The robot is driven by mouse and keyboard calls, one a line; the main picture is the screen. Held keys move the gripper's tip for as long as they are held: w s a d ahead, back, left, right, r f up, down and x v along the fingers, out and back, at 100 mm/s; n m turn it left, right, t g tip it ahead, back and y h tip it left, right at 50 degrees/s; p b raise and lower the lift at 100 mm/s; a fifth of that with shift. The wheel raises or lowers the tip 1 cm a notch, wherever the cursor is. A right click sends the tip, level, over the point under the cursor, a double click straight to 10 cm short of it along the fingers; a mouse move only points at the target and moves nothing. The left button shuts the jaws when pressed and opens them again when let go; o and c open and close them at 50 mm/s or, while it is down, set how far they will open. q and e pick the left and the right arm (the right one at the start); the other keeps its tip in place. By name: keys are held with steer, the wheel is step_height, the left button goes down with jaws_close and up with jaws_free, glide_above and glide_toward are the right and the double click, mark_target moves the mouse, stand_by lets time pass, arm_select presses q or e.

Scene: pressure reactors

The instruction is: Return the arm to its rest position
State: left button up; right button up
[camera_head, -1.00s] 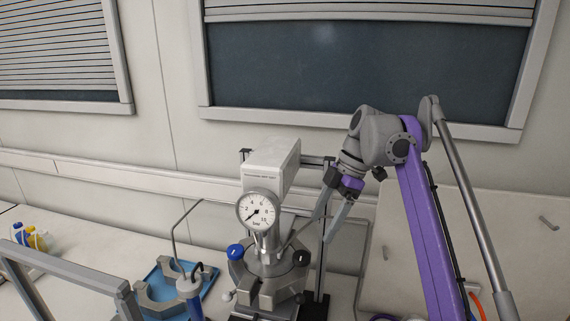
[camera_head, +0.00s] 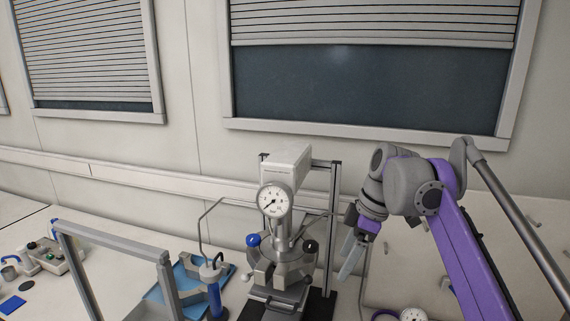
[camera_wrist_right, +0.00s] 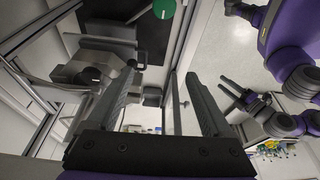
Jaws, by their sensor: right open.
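My right arm is purple and grey in the head view, and its right gripper (camera_head: 350,260) hangs downward to the right of the pressure reactor (camera_head: 283,262). The reactor has a round dial gauge (camera_head: 273,200), a blue knob (camera_head: 253,240) and a black knob (camera_head: 311,246). My left gripper (camera_wrist_right: 232,90) shows small at the right of the right wrist view; its opening is unclear.
A blue tray (camera_head: 228,270) and a blue-bodied cylinder (camera_head: 214,298) stand left of the reactor. A grey frame (camera_head: 78,270) rises in the left foreground. A second gauge (camera_head: 412,314) shows at the bottom right. A control box (camera_head: 47,257) sits far left.

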arm_select(q)
steer(key=shift+s, duration=0.25)
arm_select(e)
steer(key=s+d+f+m+t+h, duration=0.1)
steer(key=s+d+f+m+t, duration=0.1)
steer(key=s+f+m, duration=0.5)
steer(key=s+d+f+m+t+h, duration=0.2)
steer(key=s+f+m, duration=0.6)
steer(key=s+f, duration=0.7)
step_height(320, 180, down, 3)
steer(key=shift+d+f+t, duration=0.2)
steer(key=shift+d+t, duration=0.2)
steer(key=shift+t, duration=0.4)
steer(key=shift+c, duration=0.2)
